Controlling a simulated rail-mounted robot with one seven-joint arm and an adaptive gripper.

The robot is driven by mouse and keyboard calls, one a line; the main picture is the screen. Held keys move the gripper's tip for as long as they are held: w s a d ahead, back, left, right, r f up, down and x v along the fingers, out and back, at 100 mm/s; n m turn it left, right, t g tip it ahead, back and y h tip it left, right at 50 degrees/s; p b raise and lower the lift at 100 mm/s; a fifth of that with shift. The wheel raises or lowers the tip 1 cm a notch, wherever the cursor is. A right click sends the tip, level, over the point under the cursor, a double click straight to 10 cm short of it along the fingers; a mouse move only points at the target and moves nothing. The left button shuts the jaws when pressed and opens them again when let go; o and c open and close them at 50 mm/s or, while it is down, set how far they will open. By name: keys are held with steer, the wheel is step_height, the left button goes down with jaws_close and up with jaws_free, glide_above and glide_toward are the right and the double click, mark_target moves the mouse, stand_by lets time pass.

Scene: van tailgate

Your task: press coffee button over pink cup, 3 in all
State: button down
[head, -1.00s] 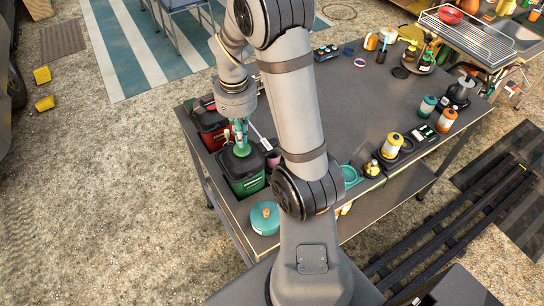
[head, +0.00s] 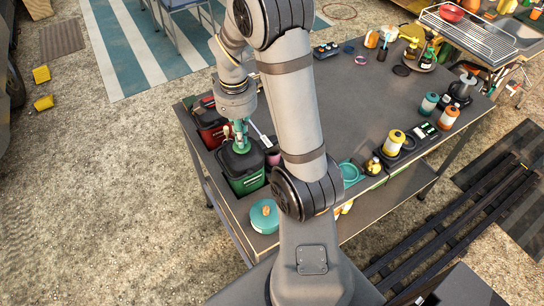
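A black machine with a green front (head: 245,181) stands at the table's near left corner. My gripper (head: 241,149) points down at the top of this machine, close to or touching it; I cannot tell which. Its teal fingers are too small to show whether they are open or shut. A pink cup (head: 273,158) stands just right of the green machine, partly hidden by my arm. A coffee button cannot be made out. A red and black machine (head: 209,124) stands behind the green one.
A teal round pot (head: 265,216) sits at the table's near edge. A teal dish (head: 350,174) and several bottles, one yellow (head: 394,143), stand to the right. The middle of the table (head: 365,100) is clear. My arm crosses the view.

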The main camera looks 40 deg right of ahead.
steer(key=shift+f+b, duration=0.9)
steer(key=shift+f, duration=0.1)
steer(key=shift+r, duration=0.1)
steer(key=shift+r+p, duration=1.4)
steer(key=shift+r, duration=0.35)
steer(key=shift+f, duration=0.2)
steer(key=shift+f+b, duration=1.75)
steer(key=shift+b, duration=0.25)
steer(key=shift+r, duration=0.15)
